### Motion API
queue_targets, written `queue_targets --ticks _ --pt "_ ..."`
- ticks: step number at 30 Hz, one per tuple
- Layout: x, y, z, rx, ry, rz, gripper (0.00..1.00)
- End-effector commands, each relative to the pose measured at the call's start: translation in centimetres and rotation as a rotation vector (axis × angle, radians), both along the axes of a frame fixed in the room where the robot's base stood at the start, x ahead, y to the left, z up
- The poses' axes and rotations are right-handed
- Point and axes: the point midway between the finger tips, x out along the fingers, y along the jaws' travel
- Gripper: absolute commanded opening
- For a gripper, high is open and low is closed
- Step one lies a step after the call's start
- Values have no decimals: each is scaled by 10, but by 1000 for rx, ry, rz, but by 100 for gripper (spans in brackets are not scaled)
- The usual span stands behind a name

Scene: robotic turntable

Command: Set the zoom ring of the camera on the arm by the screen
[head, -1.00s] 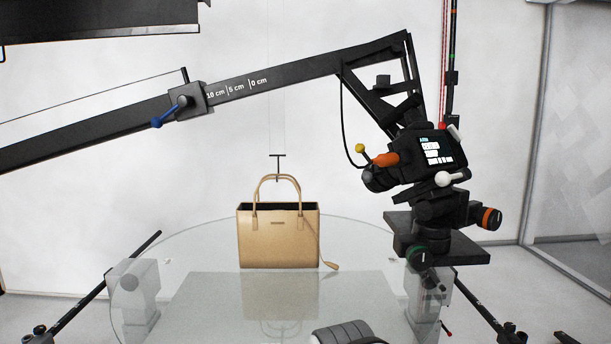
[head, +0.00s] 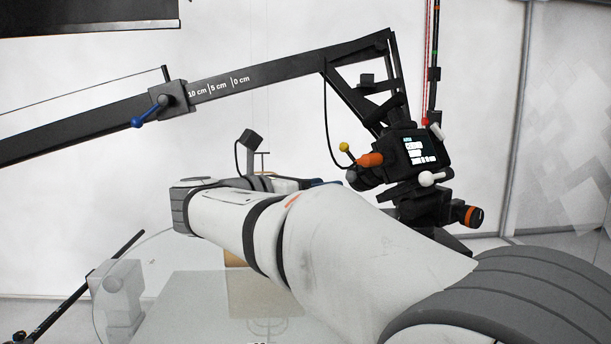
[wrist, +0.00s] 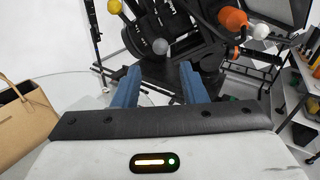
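The black camera rig (head: 415,160) hangs at the right end of the boom arm, with a small lit screen (head: 424,150) on it. Around the screen are a yellow ball knob (head: 343,147), an orange knob (head: 369,160) and a white ball knob (head: 430,179). In the wrist view the dark lens parts (wrist: 155,40) with white lettering fill the top middle, beside a grey ball knob (wrist: 161,46). I cannot tell which part is the zoom ring. My gripper (wrist: 160,67) is open and empty; its blue fingers point toward the camera, apparently short of it.
The boom (head: 285,75) slopes down leftward, with a blue-handled clamp (head: 160,100). A tan handbag (wrist: 22,118) stands left of my gripper on a glass turntable (head: 175,310). A cluttered shelf (wrist: 300,90) is at far right.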

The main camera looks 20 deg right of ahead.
Motion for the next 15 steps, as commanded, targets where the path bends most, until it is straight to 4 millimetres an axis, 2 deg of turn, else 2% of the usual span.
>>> queue_targets --ticks 5,15 --pt "5 -10 10 -41 16 -6 38" --pt "19 -59 9 -37 16 -5 38"
